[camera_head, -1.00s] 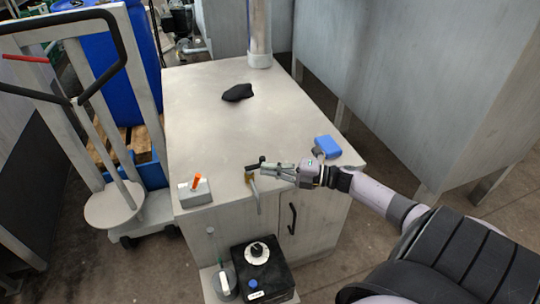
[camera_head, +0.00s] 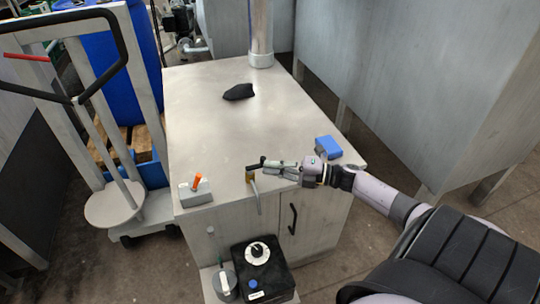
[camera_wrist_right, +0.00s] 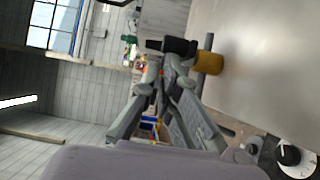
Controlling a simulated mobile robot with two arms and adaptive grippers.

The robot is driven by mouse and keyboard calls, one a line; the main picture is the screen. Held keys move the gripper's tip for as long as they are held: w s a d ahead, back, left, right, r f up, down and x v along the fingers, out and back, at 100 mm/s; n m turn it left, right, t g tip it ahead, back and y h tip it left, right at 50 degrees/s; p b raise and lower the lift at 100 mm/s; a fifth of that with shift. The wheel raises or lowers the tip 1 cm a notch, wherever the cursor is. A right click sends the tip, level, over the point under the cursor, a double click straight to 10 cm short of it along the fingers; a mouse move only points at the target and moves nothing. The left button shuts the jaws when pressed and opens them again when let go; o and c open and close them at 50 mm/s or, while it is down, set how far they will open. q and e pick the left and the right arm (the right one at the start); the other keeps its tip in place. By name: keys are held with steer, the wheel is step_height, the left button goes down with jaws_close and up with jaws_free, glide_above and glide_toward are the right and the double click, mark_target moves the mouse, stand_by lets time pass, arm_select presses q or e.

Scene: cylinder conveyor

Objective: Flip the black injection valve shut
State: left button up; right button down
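The injection valve is a small brass body (camera_head: 250,176) with a black handle (camera_head: 256,165), at the front edge of the grey cabinet top. In the right wrist view the black handle (camera_wrist_right: 172,46) lies sideways beside the brass body (camera_wrist_right: 208,63). My right gripper (camera_head: 268,164) reaches in from the right, its fingertips at the handle's right end. In the wrist view its fingers (camera_wrist_right: 165,66) converge with tips close together, just short of the handle; whether they touch it is unclear. My left gripper is out of view.
On the cabinet top (camera_head: 205,120) are a grey box with an orange lever (camera_head: 196,190), a blue block (camera_head: 328,147) and a black cloth-like item (camera_head: 238,92). A black dial unit (camera_head: 262,270) stands low in front. The middle of the top is clear.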

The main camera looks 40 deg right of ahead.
steer(key=v, duration=1.1)
steer(key=shift+s, duration=0.3)
steer(key=shift+d+f, duration=0.1)
